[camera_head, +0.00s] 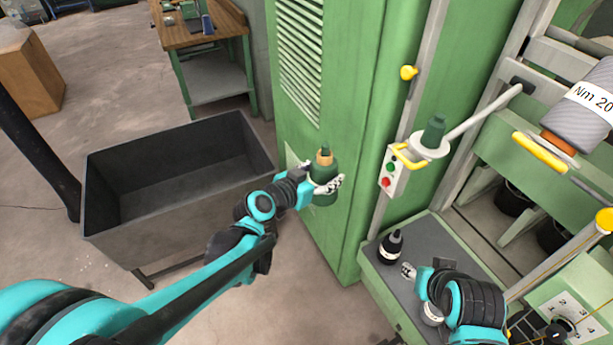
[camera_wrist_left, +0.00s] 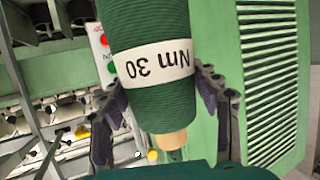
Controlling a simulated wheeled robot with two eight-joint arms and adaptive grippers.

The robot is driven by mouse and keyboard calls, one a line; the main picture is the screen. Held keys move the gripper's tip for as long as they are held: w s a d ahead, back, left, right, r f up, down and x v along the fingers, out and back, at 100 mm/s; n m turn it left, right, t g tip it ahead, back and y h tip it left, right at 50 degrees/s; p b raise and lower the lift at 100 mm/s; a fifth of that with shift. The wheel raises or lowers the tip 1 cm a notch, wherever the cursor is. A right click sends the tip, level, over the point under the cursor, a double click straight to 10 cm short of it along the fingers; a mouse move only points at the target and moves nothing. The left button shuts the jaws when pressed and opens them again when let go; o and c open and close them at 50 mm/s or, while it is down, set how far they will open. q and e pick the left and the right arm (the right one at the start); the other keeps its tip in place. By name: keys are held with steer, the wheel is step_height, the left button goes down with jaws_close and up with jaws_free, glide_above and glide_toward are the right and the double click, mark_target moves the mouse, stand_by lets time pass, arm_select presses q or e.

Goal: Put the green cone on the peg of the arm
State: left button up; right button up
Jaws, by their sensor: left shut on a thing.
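The green cone (camera_head: 325,170) is upright in my left gripper (camera_head: 326,186), in front of the green machine cabinet. In the left wrist view the cone (camera_wrist_left: 150,100) fills the middle, with a white "Nm 30" label and a tan tip, between the two fingers (camera_wrist_left: 165,110). The arm (camera_head: 482,112) slants down to the left from the frame at the right. It ends in a pale disc with a dark green peg (camera_head: 434,131) standing up, bare. The cone is left of the peg and apart from it. My right gripper (camera_head: 408,271) is low, beside a black bottle; its fingers are too small to read.
A yellow handle (camera_head: 408,158) and a button box (camera_head: 391,178) sit close to the disc. The black bottle (camera_head: 391,245) stands on a grey ledge. A grey cone marked "Nm 20" (camera_head: 587,100) is at the right. An empty metal bin (camera_head: 110,205) stands left.

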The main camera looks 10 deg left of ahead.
arm_select(q)
steer(key=s+d+r+m+g+h+p, duration=0.1)
steer(key=d+r+p, duration=0.5)
steer(key=r, duration=0.4)
steer(key=s+d+r+m+h+p, duration=0.1)
steer(key=d+r+p, duration=0.2)
steer(key=r+p, duration=0.6)
steer(key=s+d+r+m+g+h+p, duration=0.1)
steer(key=d+r+p, duration=0.5)
steer(key=r, duration=0.6)
steer(key=b, duration=0.2)
glide_above(440, 116)
steer(key=shift+f, duration=0.75)
steer(key=shift+w+f+b, duration=0.2)
steer(key=shift+f+b, duration=1.6)
steer(key=shift+f, duration=0.7)
steer(key=shift+f+b, duration=1.65)
steer(key=shift+f, duration=0.4)
steer(key=o, duration=1.6)
steer(key=shift+s, duration=0.1)
